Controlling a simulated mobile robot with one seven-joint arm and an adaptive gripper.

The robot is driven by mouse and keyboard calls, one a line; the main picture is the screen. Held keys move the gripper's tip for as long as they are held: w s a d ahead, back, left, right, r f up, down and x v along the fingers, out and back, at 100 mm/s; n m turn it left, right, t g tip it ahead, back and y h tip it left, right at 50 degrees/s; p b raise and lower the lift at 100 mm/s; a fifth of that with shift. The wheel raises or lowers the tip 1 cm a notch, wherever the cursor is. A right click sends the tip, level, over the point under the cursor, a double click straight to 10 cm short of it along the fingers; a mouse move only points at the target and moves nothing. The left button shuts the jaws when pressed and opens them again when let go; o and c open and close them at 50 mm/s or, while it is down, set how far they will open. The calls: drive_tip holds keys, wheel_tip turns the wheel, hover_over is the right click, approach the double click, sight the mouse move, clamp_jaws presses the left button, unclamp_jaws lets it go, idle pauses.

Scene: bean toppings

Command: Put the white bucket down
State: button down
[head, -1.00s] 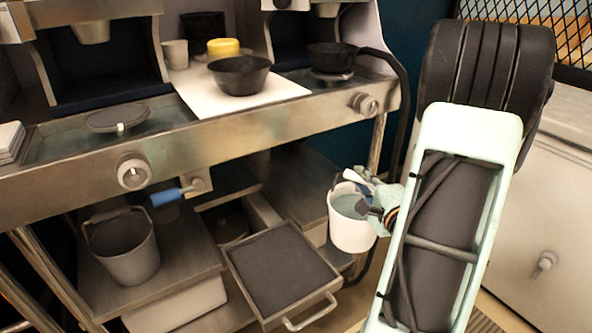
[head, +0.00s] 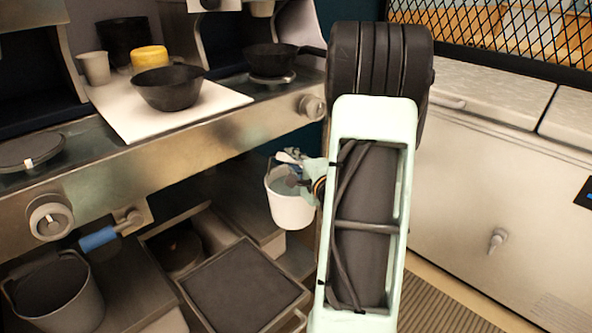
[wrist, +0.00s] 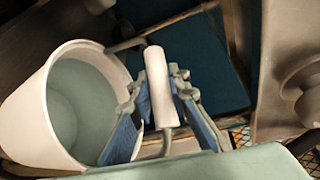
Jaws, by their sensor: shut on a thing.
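The white bucket (head: 291,208) hangs in the air at the middle of the head view, in front of the shelf under the counter. It also fills the left of the wrist view (wrist: 22,118), where its pale grey-green inside shows. My gripper (wrist: 160,95) is shut on the bucket's white handle grip, with a blue finger on each side of it. In the head view my gripper (head: 300,170) is at the bucket's right rim, partly hidden by my arm. The bucket looks close to upright. Whether its base touches anything cannot be told.
A grey bucket (head: 55,290) stands on the lower shelf at left. A dark-topped drawer (head: 240,284) juts out low in the middle. The counter above holds a black bowl (head: 168,88) on a white board (head: 122,114). Pale cabinets (head: 480,190) stand at right, with striped floor before them.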

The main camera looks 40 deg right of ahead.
drive_tip(key=f+b+x, duration=0.1)
drive_tip(key=b+x, duration=0.1)
drive_tip(key=x, duration=0.9)
idle(0.3)
drive_tip(key=shift+w+f+b, duration=0.1)
drive_tip(key=shift+f+b, duration=0.15)
drive_tip(key=shift+b, duration=0.2)
drive_tip(key=c, duration=1.8)
unclamp_jaws()
drive_tip(key=shift+f, duration=0.25)
drive_tip(key=shift+c, duration=0.2)
drive_tip(key=shift+r, duration=0.1)
